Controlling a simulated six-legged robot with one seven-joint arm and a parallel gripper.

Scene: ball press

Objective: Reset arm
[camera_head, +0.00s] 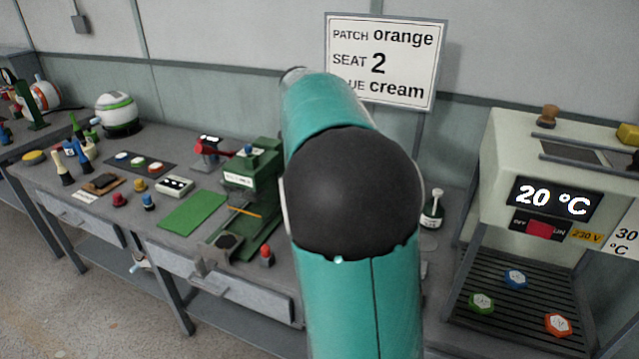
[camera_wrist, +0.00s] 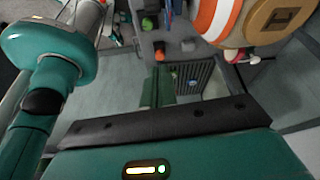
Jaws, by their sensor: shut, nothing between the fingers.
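My teal arm (camera_head: 362,300), with a large black joint cap, rises through the middle of the head view and hides part of the bench and the sign's lower left. My gripper (camera_wrist: 160,84) shows in the wrist view as two teal fingers close together beyond a black bar. It is shut and holds nothing. It is not visible in the head view.
A green press (camera_head: 250,190) stands on the bench (camera_head: 75,175) left of my arm. A cream machine (camera_head: 490,150) reading 20 °C stands right. A wall sign (camera_head: 400,60) reads orange, 2, cream. An orange-striped ball (camera_wrist: 213,18) is at the wrist view's top right.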

